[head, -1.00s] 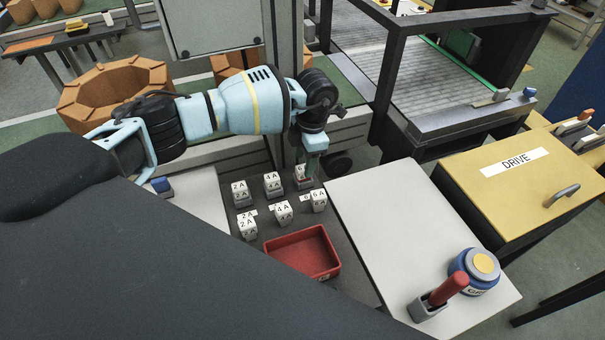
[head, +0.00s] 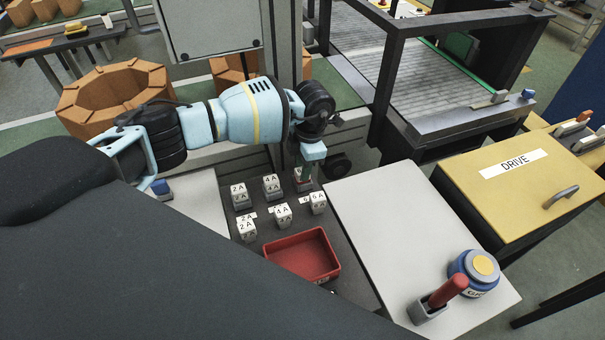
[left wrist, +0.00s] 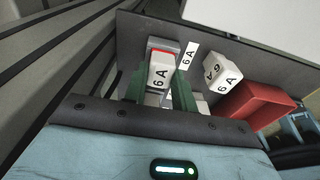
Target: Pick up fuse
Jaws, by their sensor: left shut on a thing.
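Several white fuses stand on a dark grey panel (head: 345,282), marked 2 A, 4 A and 6 A. My left gripper (head: 306,180) points down at the far right 6 A fuse, whose top it partly hides in the head view. In the left wrist view the green fingers are shut on that 6 A fuse (left wrist: 161,76), with a red and grey piece behind it. A second 6 A fuse (head: 318,203) stands in front and also shows in the left wrist view (left wrist: 222,72). I cannot tell whether the held fuse is clear of its holder. My right gripper is not in view.
A red tray (head: 302,256) sits on the panel in front of the fuses. A yellow DRIVE box (head: 530,178) stands further right.

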